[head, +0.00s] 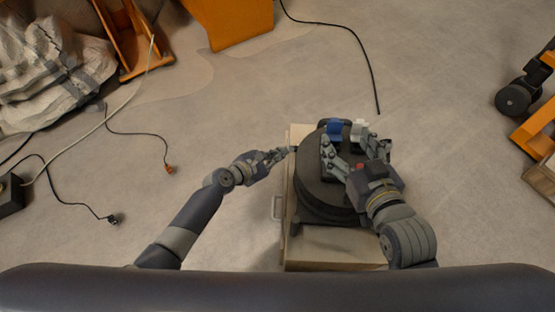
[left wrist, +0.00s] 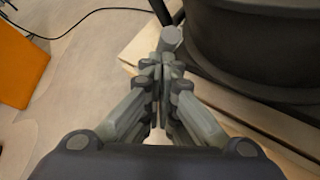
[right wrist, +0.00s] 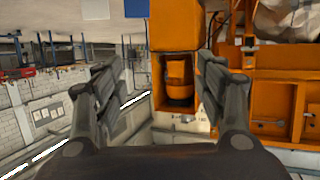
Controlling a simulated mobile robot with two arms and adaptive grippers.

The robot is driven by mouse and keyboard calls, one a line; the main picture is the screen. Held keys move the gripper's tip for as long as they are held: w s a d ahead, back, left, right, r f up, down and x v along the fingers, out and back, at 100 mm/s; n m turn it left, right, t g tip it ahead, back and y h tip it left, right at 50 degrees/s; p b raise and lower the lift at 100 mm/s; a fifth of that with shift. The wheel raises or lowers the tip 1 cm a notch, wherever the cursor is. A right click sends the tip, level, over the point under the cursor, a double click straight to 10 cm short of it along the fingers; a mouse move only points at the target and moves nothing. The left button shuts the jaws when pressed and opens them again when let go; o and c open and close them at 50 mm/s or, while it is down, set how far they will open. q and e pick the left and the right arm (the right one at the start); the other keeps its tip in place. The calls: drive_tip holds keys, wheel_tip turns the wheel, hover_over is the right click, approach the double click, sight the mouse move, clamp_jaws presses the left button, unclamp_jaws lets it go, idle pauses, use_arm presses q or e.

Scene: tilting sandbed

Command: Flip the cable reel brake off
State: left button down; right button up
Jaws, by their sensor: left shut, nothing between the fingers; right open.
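The dark cable reel (head: 312,188) sits on a pale wooden box (head: 325,262), and its dark drum (left wrist: 265,45) also fills the upper right of the left wrist view. A grey round-ended bar on a dark rod, seemingly the brake lever (left wrist: 171,40), stands beside the reel, just beyond my left fingertips. My left gripper (head: 284,151) is shut and empty at the box's left side; its fingertips (left wrist: 162,68) look close to the lever, but contact cannot be told. My right gripper (head: 354,150) is open above the reel, hiding part of it; its fingers (right wrist: 160,82) hold nothing.
A blue piece (head: 338,127) and a white piece (head: 358,131) show at the reel's far side. A metal handle (head: 277,208) juts from the box's left side. Black cables (head: 365,65) lie on the floor. Orange equipment (head: 232,22) stands behind. Floor left of the box is mostly clear.

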drive_tip(key=shift+s+d+f+g+h+p, duration=0.7)
drive_tip(key=shift+s+d+f+g+p, duration=0.8)
drive_tip(key=shift+s+f+g, duration=1.85)
drive_tip(key=shift+s+d+f+g+h+p, duration=0.7)
drive_tip(key=shift+s+d+f+g+p, duration=1)
drive_tip(key=shift+s, duration=3.15)
use_arm(q)
drive_tip(key=w+r+g, duration=0.1)
drive_tip(key=w+r+n+g+p, duration=0.1)
drive_tip(key=shift+w+d+r+g+y, duration=0.1)
drive_tip(key=shift+w+d+g+y, duration=0.05)
drive_tip(key=shift+w+g+y, duration=0.2)
use_arm(e)
drive_tip(key=x, duration=0.6)
drive_tip(key=shift+s+a+f+m+g, duration=0.25)
drive_tip(key=shift+a+f+m+g, duration=0.1)
drive_tip(key=shift+f+g, duration=0.15)
drive_tip(key=shift+f, duration=0.1)
use_arm(q)
drive_tip(key=shift+r+p, duration=0.75)
drive_tip(key=shift+p, duration=0.2)
use_arm(e)
drive_tip(key=shift+s+f, duration=0.15)
drive_tip(key=shift+f, duration=2.85)
